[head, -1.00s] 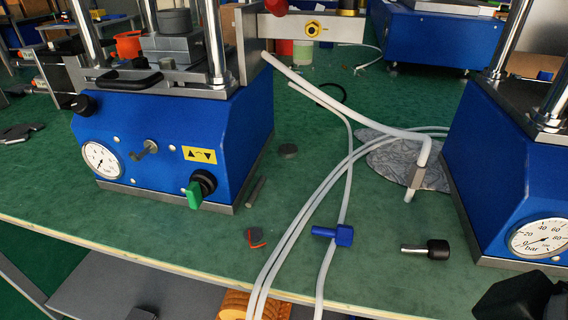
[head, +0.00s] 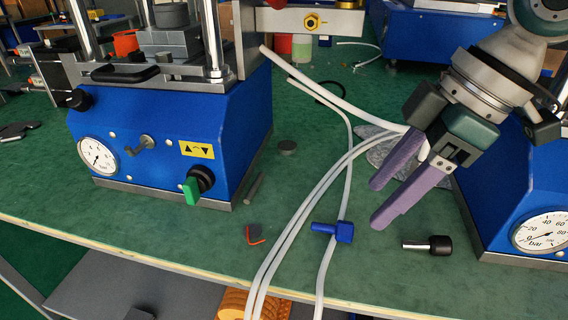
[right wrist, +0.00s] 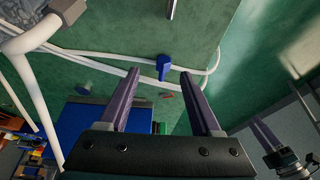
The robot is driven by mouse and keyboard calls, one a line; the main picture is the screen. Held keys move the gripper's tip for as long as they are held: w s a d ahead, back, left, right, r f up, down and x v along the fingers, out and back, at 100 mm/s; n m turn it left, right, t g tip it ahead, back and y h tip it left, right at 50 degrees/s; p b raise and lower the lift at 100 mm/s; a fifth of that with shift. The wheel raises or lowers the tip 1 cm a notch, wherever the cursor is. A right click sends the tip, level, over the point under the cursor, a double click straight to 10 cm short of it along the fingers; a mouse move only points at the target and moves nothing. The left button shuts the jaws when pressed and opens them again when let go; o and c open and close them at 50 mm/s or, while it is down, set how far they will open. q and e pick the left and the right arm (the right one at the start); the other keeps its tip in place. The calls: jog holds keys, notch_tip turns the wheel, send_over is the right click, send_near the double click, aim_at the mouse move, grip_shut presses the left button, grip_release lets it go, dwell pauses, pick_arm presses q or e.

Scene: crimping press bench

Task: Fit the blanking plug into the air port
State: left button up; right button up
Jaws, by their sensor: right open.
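The blue plug (head: 335,231), a short stem with a wider blocky head, lies on the green bench top by the white hoses. It also shows in the right wrist view (right wrist: 163,67), beyond and between the fingertips. A brass port with a yellow hexagonal surround (head: 311,21), which looks like the air port, faces out from the steel block at the top. My right gripper (head: 378,206) has purple fingers spread apart with nothing between them. It hangs above the bench, to the right of the blue plug and apart from it.
White hoses (head: 299,215) run across the bench beside the plug. A black-knobbed steel pin (head: 430,245) lies to the right. A left blue press (head: 235,130) and a right blue press (head: 485,190) flank the space. A grey-and-red piece (head: 255,235) lies near the front edge.

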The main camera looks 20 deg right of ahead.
aim_at(352, 225)
jog(key=b+x, duration=0.1)
jog(key=x, duration=0.5)
jog(key=shift+s+a+b, duration=0.15)
jog(key=shift+a+b, duration=0.2)
jog(key=shift+a, duration=0.1)
grip_shut()
